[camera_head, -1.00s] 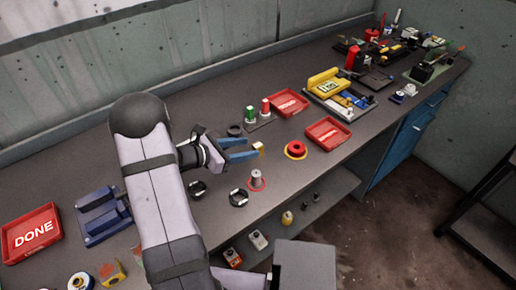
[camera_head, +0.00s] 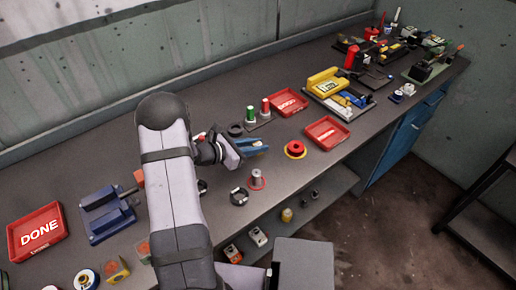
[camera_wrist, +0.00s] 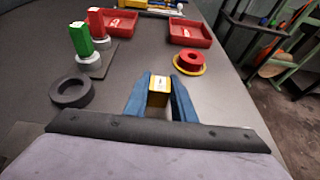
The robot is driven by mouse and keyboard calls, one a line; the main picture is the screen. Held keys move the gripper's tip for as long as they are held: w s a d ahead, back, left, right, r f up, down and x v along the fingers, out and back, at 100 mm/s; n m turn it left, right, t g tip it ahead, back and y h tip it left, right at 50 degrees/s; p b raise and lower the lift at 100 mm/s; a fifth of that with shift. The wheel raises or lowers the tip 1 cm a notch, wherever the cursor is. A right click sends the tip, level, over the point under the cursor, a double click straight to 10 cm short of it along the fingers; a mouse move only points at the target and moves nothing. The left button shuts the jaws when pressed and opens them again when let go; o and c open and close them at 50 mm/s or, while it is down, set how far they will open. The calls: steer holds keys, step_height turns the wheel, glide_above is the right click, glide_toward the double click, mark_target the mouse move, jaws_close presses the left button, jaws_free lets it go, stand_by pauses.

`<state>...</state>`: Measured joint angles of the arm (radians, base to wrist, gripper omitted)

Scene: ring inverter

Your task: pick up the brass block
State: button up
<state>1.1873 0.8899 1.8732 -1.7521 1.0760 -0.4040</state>
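The brass block (camera_wrist: 158,92) is a small yellow block with a pale mark on top, in the wrist view. It sits between the two blue fingers of my gripper (camera_wrist: 160,86), near their tips, with blue finger close on both sides. I cannot tell whether both fingers press on it. In the head view my gripper (camera_head: 254,147) reaches right over the bench, its fingers near each other, and the block is mostly hidden by them. Whether the block rests on the bench is unclear.
Right of my gripper is a red ring on a yellow base (camera_head: 295,149). A grey cylinder (camera_head: 257,179) is nearer the front. Red trays (camera_head: 327,133) lie beyond.

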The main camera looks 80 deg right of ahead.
mark_target(257, 145)
jaws_close()
steer(key=shift+r, duration=0.15)
steer(key=shift+r+b, duration=0.85)
steer(key=shift+r, duration=4.05)
